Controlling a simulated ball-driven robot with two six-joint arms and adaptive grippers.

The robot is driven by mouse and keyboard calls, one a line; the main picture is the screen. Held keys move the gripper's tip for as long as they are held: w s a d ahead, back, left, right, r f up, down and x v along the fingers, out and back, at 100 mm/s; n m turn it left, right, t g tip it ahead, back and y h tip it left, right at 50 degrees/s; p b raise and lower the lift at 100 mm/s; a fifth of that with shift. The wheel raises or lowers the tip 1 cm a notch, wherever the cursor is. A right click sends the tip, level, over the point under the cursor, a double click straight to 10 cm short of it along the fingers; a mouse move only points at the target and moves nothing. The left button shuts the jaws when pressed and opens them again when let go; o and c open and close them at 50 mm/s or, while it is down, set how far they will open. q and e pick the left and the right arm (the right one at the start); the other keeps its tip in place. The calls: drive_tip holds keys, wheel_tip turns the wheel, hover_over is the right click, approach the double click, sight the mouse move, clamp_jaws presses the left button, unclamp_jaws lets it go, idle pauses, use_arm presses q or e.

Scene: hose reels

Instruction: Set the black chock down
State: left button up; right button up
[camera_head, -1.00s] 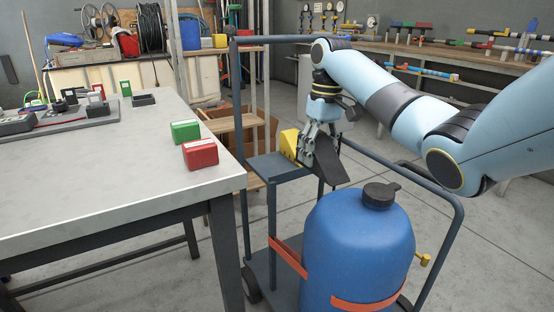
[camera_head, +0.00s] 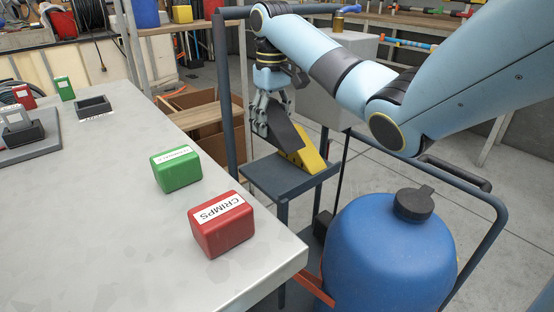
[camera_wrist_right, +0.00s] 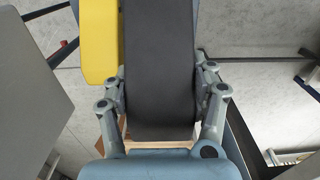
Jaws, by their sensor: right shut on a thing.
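The black chock (camera_head: 284,131) is a dark wedge held in my right gripper (camera_head: 268,110), whose fingers close on its two sides. It also fills the middle of the right wrist view (camera_wrist_right: 160,65), with a finger on each side. The chock is tilted above the small shelf of the cart (camera_head: 267,178). A yellow chock (camera_head: 312,160) stands on that shelf, close beside the black one; I cannot tell whether they touch. The yellow one also shows at the upper left of the wrist view (camera_wrist_right: 98,40). My left gripper is not in view.
A grey worktable (camera_head: 120,220) fills the left, with a green box (camera_head: 176,170) and a red CRIMPS box (camera_head: 221,226) near its right edge. A blue tank (camera_head: 388,255) stands on the cart at lower right. The shelf's left part is bare.

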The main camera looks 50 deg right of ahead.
drive_tip(key=shift+w+f, duration=0.15)
drive_tip(key=shift+w, duration=0.1)
wheel_tip(320, 180, down, 10)
drive_tip(key=b, duration=0.4)
drive_tip(key=shift+r, duration=0.2)
drive_tip(key=o, duration=1.3)
drive_tip(key=shift+c, duration=0.2)
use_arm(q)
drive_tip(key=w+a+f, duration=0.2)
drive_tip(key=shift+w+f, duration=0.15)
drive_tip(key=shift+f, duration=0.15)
use_arm(e)
drive_tip(key=shift+o, duration=0.3)
